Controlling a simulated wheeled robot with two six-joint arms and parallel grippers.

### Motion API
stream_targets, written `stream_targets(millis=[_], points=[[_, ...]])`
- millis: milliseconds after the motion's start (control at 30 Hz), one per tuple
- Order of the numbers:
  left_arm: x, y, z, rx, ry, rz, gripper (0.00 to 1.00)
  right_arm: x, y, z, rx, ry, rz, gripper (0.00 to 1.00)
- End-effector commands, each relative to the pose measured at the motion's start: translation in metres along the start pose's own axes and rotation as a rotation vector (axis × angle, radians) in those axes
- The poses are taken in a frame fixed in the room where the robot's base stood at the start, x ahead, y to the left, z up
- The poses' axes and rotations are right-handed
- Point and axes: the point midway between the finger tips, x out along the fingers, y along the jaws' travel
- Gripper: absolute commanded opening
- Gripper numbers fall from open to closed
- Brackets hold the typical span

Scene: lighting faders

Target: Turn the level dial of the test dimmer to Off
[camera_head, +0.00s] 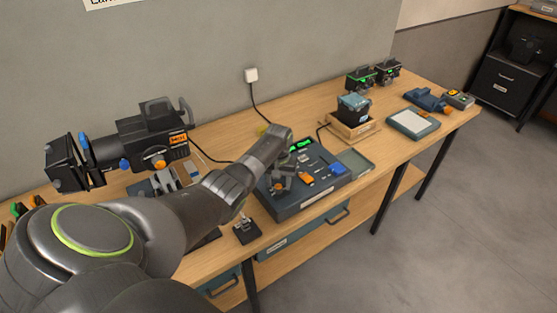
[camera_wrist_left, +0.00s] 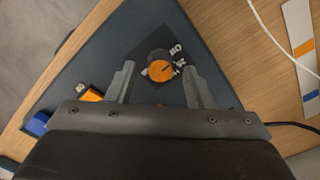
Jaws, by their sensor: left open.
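The test dimmer is a dark blue-grey console (camera_head: 290,205) on the workbench. Its round level dial (camera_wrist_left: 160,69), with an orange top and dark skirt, sits on a dark panel in the left wrist view. White lettering rings one side of the dial, turned and only partly legible. My left gripper (camera_wrist_left: 157,74) is open, with one finger on each side of the dial. I cannot tell whether the fingers touch it. In the head view my left gripper (camera_head: 279,182) is over the console's left part and hides much of the dial. My right gripper is out of view.
A stage light (camera_head: 150,140) stands at the left. A small black base (camera_head: 247,231) sits near the front edge. A wooden tray (camera_head: 352,130) is behind right.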

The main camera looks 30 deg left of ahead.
Motion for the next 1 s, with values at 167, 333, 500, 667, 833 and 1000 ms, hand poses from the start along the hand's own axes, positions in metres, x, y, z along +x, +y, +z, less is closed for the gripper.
stream_targets(millis=[167,333,500,667,833,1000], points=[[-0.017,0.0,0.0,0.0,0.004,0.0,0.47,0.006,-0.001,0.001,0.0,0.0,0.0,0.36],[-0.048,-0.001,0.0,0.0,0.005,0.0,0.47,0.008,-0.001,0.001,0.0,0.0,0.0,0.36],[-0.084,0.0,-0.001,0.001,0.008,0.0,0.47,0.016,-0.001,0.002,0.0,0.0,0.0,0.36],[-0.121,0.0,-0.001,0.0,0.008,0.001,0.47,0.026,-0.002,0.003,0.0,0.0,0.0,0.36],[-0.151,0.0,-0.001,0.0,0.005,0.0,0.47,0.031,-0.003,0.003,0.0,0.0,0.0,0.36],[-0.164,-0.001,0.0,-0.002,0.002,-0.001,0.47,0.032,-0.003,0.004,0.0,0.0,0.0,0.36]])
